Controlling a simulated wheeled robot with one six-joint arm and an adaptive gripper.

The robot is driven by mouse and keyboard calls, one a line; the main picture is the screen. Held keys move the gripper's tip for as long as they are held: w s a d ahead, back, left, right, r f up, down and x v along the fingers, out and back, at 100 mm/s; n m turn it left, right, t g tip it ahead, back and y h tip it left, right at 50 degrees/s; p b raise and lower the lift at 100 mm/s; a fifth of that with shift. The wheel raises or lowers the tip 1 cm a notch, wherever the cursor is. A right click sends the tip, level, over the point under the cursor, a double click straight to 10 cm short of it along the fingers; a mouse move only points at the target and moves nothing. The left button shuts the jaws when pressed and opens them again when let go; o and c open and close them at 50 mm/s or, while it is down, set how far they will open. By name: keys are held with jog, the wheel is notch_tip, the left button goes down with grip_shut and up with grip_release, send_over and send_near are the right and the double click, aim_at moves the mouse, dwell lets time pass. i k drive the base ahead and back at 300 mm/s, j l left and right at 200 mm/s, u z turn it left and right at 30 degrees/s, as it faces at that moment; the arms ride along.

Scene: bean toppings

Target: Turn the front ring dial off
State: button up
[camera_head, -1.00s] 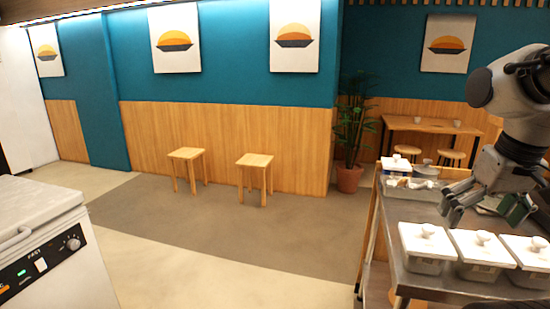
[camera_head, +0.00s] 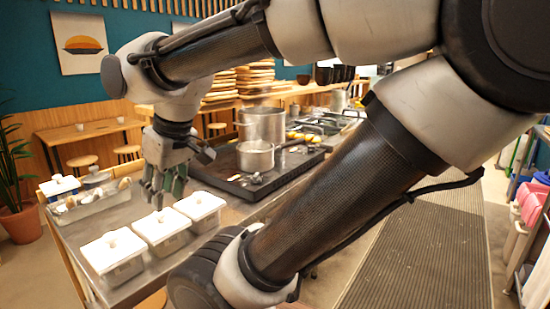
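A black cooktop or tray (camera_head: 225,187) lies on the steel counter at the centre. A large steel pot (camera_head: 262,126) and a smaller saucepan (camera_head: 255,157) stand on it. A small pale metallic piece (camera_head: 257,179) sits on its front part; I cannot tell whether it is a dial. No front ring dial can be made out clearly. My gripper (camera_head: 165,190) points down at the left of the cooktop, above the counter behind the white-lidded containers. Its dark, greenish fingers look spread and empty, apart from the cooktop.
White-lidded containers (camera_head: 113,248) line the counter's front edge. A tray of small items (camera_head: 98,200) stands at the left. My arm crosses the right half and hides part of the counter. A ribbed floor mat (camera_head: 425,260) lies at the right.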

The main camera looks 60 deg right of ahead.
aim_at(256, 180)
jog(key=z, duration=1.7)
